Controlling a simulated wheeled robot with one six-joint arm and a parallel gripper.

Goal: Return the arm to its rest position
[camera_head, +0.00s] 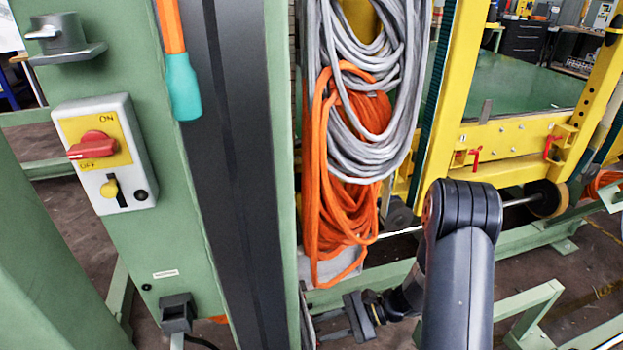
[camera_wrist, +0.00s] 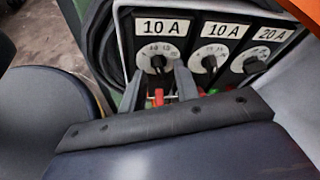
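My dark grey arm (camera_head: 460,280) rises from the bottom right of the head view, bends at a rounded elbow, and its forearm drops behind it toward the lower middle. My gripper (camera_head: 322,328) is low beside the green column there, small and partly cut off by the bottom edge. In the wrist view, my gripper (camera_wrist: 158,80) shows two grey fingers standing apart with a gap between them. They point at a panel (camera_wrist: 190,22) with dials labelled 10 A, 10 A and 20 A. Small red and green parts show behind the gap. I see nothing held.
A green column (camera_head: 280,180) stands just left of my gripper. Orange cables (camera_head: 340,215) and grey cables (camera_head: 365,150) hang above it. A switch box (camera_head: 105,153) with a red handle is at the left. A yellow frame (camera_head: 520,135) and green rails (camera_head: 530,300) are to the right.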

